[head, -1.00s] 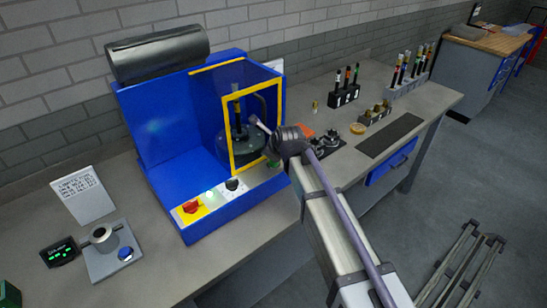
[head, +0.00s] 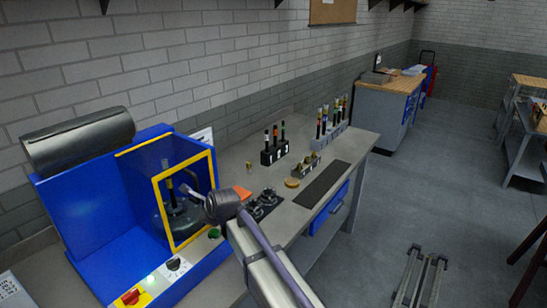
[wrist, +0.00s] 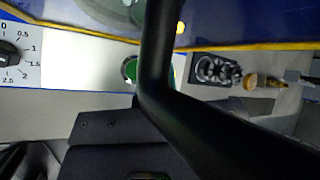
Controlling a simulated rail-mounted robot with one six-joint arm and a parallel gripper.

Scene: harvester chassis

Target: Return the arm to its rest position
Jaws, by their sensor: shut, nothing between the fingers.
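My arm (head: 262,265) reaches from the bottom of the head view toward the blue machine (head: 85,225). Its end is by the yellow-framed opening (head: 166,235) of the machine, and the fingertips are not clear there. In the wrist view, dark parts of my gripper (wrist: 105,130) fill the lower middle. It is shut and holds nothing. A black curved bar crosses that view in front of the green button (wrist: 130,69) and the white panel. The dial (wrist: 8,54) shows at the left edge.
On the bench are an orange piece (head: 243,193), dark fixtures (head: 264,202), a black rack of tubes (head: 273,155), a grey tube rack (head: 327,132) and a dark mat (head: 325,182). A metal frame (head: 420,275) stands on the floor at right. The floor between is open.

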